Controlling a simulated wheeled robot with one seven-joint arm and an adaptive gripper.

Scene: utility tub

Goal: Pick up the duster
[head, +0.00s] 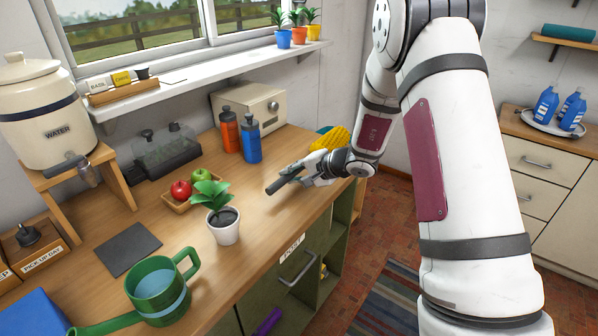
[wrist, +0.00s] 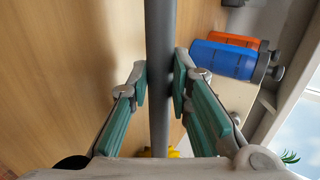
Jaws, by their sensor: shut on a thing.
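The duster has a dark grey rod handle (head: 279,185) and what looks like a fluffy yellow head (head: 335,138). My gripper (head: 307,174) is at the right part of the wooden counter, shut on the handle. In the wrist view the grey handle (wrist: 158,40) runs upright between the green finger pads of my gripper (wrist: 162,86), with a pad against each side. A bit of yellow (wrist: 172,152) shows at the bottom there. My gripper and wrist hide the middle of the duster. A soft shadow lies on the wood beside the handle, so it seems a little above the counter.
Orange (head: 229,130) and blue (head: 251,139) bottles stand behind my gripper, before a cream box (head: 262,103). A potted plant (head: 223,226) and fruit tray (head: 177,207) are left. A green watering can (head: 158,287) stands in front. The counter's right edge is close.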

